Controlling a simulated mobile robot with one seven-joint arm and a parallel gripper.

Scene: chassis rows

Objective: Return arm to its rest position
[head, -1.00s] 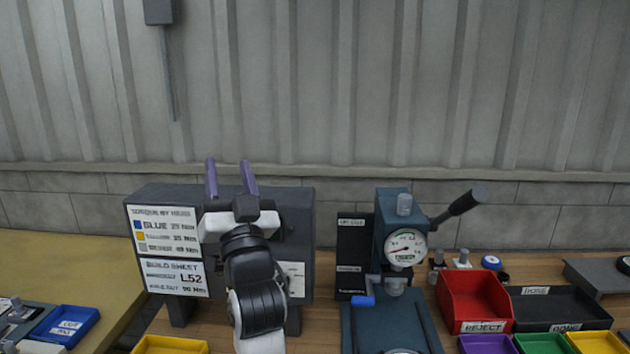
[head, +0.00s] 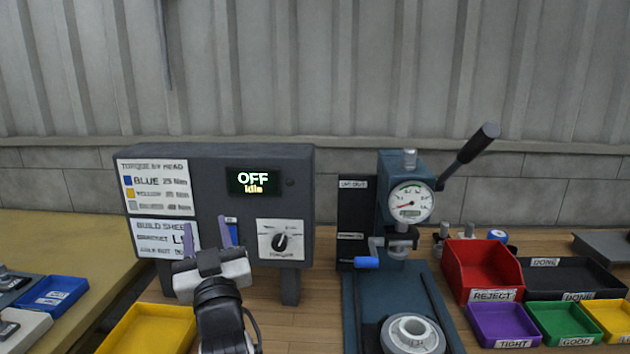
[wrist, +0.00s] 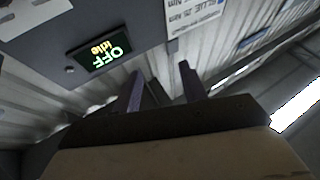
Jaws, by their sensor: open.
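My gripper (head: 209,240) is at the lower left of centre in the head view, in front of the dark grey torque station (head: 215,165). Its two purple fingers point up and stand apart, with nothing between them. In the wrist view the fingers (wrist: 160,88) show open and empty, with the station's display (wrist: 98,58) beyond them to the left. That display reads "OFF Idle". My gripper hides part of the build sheet on the station's front. Whether the fingers touch the station I cannot tell.
A blue press (head: 400,215) with a gauge and lever stands right of the station, a round grey part (head: 412,335) at its base. A red reject bin (head: 482,268), a black done tray (head: 575,278) and small coloured bins lie further right. A yellow bin (head: 150,328) sits front left.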

